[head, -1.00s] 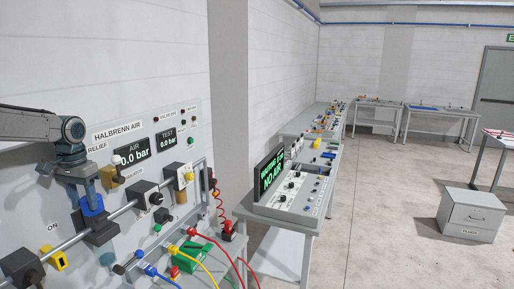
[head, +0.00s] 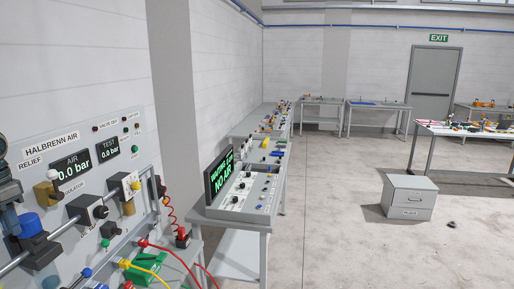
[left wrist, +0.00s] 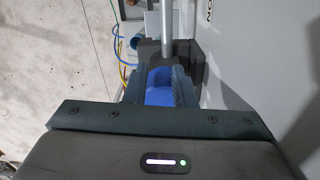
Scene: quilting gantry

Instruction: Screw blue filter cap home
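The blue filter cap (head: 30,224) sits at the left edge of the head view, on the dark filter block (head: 40,252) of the metal pipe. It also shows in the left wrist view (left wrist: 162,88), between the fingers of my left gripper (left wrist: 160,92). The fingers lie close against both sides of the cap, so the gripper appears shut on it. In the head view only part of my left gripper (head: 10,205) shows, above and left of the cap. How far the cap is screwed down cannot be told. My right gripper is in neither view.
The panel's AIR display (head: 72,168) reads 0.0 bar. A regulator (head: 48,192) and black valve blocks (head: 88,209) crowd the pipe beside the cap. A bench console (head: 245,195) shows NO AIR.

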